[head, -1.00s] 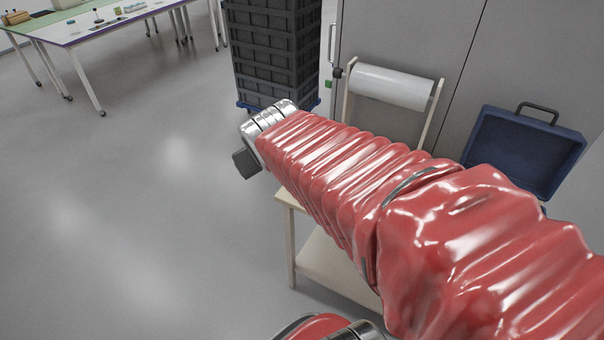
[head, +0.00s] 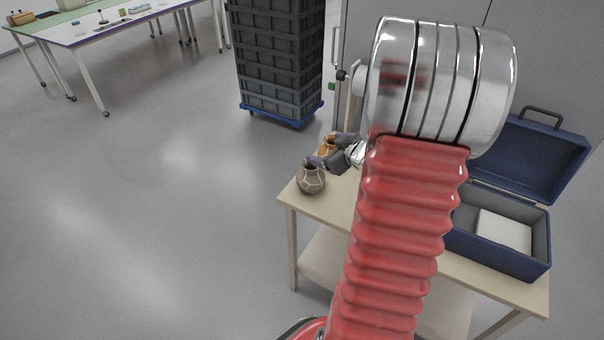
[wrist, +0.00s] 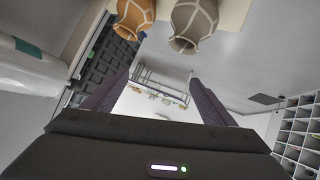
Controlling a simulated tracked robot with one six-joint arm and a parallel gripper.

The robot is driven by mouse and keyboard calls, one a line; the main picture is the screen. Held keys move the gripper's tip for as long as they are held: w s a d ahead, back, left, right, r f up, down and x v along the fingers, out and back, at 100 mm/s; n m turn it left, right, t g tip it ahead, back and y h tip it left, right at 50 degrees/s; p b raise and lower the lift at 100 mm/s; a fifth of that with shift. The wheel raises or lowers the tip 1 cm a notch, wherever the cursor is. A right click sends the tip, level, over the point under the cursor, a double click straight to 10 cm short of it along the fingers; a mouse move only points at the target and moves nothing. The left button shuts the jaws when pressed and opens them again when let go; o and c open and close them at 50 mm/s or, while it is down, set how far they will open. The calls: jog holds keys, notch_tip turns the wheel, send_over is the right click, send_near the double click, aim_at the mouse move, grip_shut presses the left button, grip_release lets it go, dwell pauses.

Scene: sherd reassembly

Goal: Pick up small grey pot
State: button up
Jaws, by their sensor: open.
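The small grey pot (head: 311,181), with pale seam lines, stands upright near the table's left corner in the head view. An orange-brown pot (head: 326,147) with pale seams stands just behind it, partly covered by my gripper. My gripper (head: 322,159) is at the pots' height, to their right, its dark fingers pointing left. In the wrist view, which is upside down, my gripper (wrist: 158,85) is open and empty. The grey pot (wrist: 192,24) and the orange pot (wrist: 134,16) show at the top there, outside the gap between the fingers.
The wooden table (head: 330,209) holds an open blue case (head: 500,259) with a white pad inside at right. A stack of dark crates (head: 277,60) on a blue dolly stands behind. The floor left of the table is clear. My arm hides the table's middle.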

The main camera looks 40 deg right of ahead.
aim_at(316, 172)
jog(key=s+f+t+y, duration=0.2)
jog(key=s+f+y, duration=0.2)
jog(key=s+f, duration=0.3)
jog(key=shift+f, duration=0.3)
jog(key=shift+w, duration=0.15)
jog(key=x, duration=0.7)
jog(key=shift+w+f, duration=0.15)
jog(key=shift+w, duration=0.2)
jog(key=shift+w+f, duration=0.15)
jog(key=shift+w, duration=0.25)
jog(key=shift+w, duration=0.1)
jog(key=shift+x, duration=2.45)
jog(key=shift+w+d, duration=0.1)
